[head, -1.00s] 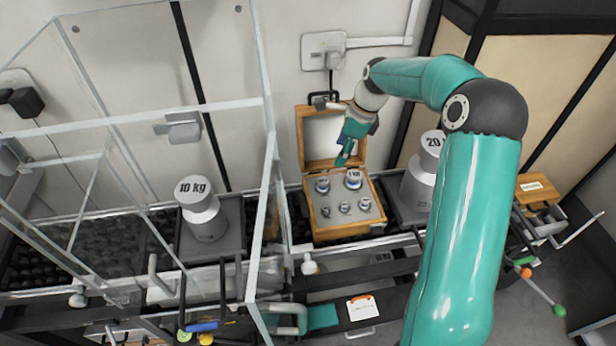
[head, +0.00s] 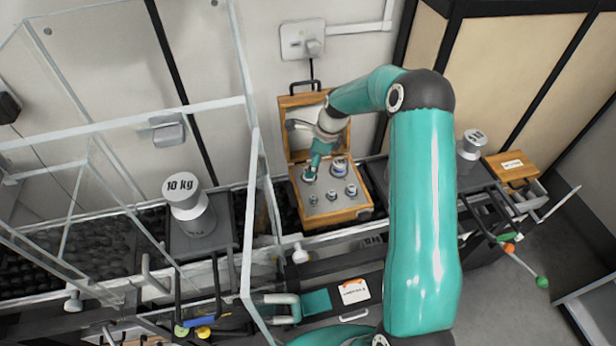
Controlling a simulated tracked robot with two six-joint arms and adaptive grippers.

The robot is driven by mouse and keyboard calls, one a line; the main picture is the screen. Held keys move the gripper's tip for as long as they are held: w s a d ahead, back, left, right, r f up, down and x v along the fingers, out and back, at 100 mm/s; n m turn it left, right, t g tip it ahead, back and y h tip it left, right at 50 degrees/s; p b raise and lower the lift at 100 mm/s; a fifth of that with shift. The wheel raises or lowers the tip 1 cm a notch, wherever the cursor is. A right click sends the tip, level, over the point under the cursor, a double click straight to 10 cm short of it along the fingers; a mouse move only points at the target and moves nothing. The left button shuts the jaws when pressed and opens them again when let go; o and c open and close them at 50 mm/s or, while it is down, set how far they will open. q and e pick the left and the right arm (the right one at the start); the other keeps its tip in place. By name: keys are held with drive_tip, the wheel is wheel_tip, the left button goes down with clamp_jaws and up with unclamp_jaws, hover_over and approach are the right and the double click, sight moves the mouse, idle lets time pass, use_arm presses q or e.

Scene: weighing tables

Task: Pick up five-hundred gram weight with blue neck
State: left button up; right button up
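The open wooden weight box (head: 347,214) stands on the table in the middle of the head view. It holds several silver weights in two rows. The back-left weight (head: 309,178) is largely covered by my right gripper (head: 311,173), so its label and neck colour are hard to read. The fingertips are right at its top, and I cannot tell whether they are closed on it. A larger weight (head: 340,169) with a bluish neck stands to its right. Smaller weights (head: 332,195) are in the front row.
A 10 kg weight (head: 187,207) stands on a dark scale at left, beside clear glass panels (head: 252,210). Another large weight (head: 470,148) stands right of my arm. A small wooden box (head: 513,166) is at far right. The raised lid (head: 300,100) stands behind the gripper.

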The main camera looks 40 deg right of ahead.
drive_tip(key=p+x, duration=0.1)
drive_tip(key=x, duration=0.3)
drive_tip(key=shift+f, duration=0.1)
clamp_jaws()
